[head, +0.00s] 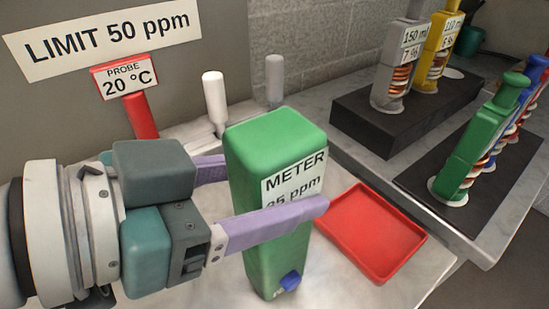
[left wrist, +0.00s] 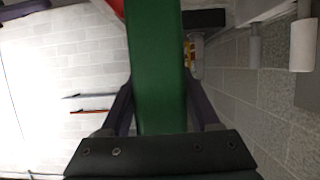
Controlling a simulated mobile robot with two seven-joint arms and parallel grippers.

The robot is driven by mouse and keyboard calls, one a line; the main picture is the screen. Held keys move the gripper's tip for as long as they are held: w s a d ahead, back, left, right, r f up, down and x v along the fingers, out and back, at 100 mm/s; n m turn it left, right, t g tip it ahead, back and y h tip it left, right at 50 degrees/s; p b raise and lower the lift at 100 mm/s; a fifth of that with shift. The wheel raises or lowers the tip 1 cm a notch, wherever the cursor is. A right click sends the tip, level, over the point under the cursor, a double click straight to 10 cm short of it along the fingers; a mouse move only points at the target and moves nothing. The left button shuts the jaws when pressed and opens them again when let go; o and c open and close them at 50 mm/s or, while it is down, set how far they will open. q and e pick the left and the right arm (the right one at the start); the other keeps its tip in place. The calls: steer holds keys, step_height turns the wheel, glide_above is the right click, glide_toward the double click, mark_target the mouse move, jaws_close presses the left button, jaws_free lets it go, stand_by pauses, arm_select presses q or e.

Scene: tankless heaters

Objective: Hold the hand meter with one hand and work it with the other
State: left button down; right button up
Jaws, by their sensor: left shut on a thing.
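The hand meter (head: 262,133) is a green upright box in the middle of the head view. Its white label reads METER, with a ppm value partly covered by a finger. A blue knob (head: 290,281) sits low on its front. My left gripper (head: 272,187) comes in from the left and is shut on the meter, one lilac finger on each side. In the left wrist view the green meter (left wrist: 156,70) stands between the two fingers. I cannot tell whether its base touches the counter. My right gripper is not in view.
An empty red tray (head: 372,262) lies right of the meter. A red probe (head: 141,117) with a 20 °C sign and a white handle (head: 215,100) stand behind. Dark blocks (head: 385,125) (head: 428,205) at right hold coloured coil units. A sign (head: 105,38) reads LIMIT 50 ppm.

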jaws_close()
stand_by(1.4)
